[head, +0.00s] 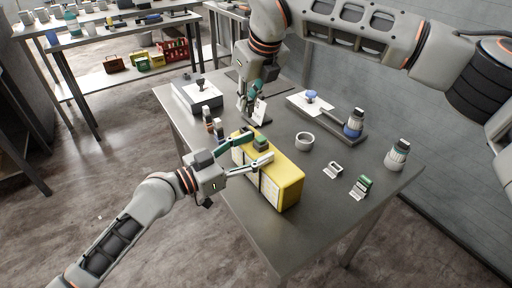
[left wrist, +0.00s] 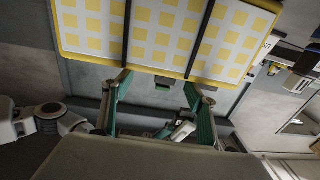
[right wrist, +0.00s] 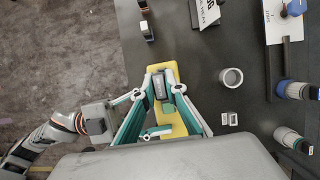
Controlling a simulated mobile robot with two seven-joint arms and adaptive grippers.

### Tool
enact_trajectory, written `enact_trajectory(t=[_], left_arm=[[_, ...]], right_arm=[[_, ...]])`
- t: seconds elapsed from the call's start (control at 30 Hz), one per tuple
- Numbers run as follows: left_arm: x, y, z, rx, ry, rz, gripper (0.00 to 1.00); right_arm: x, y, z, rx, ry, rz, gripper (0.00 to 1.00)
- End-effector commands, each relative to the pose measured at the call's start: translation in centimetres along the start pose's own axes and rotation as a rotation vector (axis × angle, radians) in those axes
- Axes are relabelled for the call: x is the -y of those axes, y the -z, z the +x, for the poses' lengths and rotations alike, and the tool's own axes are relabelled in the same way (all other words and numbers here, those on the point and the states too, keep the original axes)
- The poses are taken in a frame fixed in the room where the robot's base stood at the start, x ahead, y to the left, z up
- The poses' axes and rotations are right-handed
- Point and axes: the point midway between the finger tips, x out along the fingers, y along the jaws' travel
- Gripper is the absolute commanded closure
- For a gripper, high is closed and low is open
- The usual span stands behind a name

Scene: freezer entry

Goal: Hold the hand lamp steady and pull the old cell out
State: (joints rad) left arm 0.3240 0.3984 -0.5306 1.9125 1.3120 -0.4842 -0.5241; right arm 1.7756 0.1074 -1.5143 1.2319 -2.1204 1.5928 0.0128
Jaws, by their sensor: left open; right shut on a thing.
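The hand lamp appears to be the yellow box-shaped body (head: 290,178) on the table; its pale grid-patterned face fills the top of the left wrist view (left wrist: 160,30). My left gripper (head: 247,157) is open, one finger at each end of a span along the lamp's upper near side. I cannot tell whether the fingers touch it. My right gripper (head: 252,98) is above the lamp, shut on a small dark piece, likely the old cell (right wrist: 160,86); its fingers hide part of it. A green-topped part (head: 261,142) shows on the lamp's top. Whether the dark piece is clear of the lamp is unclear.

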Motion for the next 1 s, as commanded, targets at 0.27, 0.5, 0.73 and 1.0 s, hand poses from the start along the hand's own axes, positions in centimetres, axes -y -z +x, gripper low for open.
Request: enact_trajectory(t=[0.27,0.5,0.73,1.0], left_arm=[[0.0,-0.1,-1.1,0.002,0.0,0.001,0.42],[0.0,-0.1,-1.9,0.001,0.0,0.0,0.42],[0.0,-0.1,-2.8,0.002,0.0,0.0,0.42],[0.0,-0.1,-3.7,0.002,-0.001,0.0,0.42]], right_arm=[[0.0,0.1,0.3,-0.002,-0.001,0.001,1.0],[0.0,0.2,0.6,-0.003,-0.003,0.001,1.0],[0.0,0.3,0.8,-0.006,-0.004,0.002,1.0],[0.0,0.4,1.2,-0.008,-0.006,0.002,1.0]])
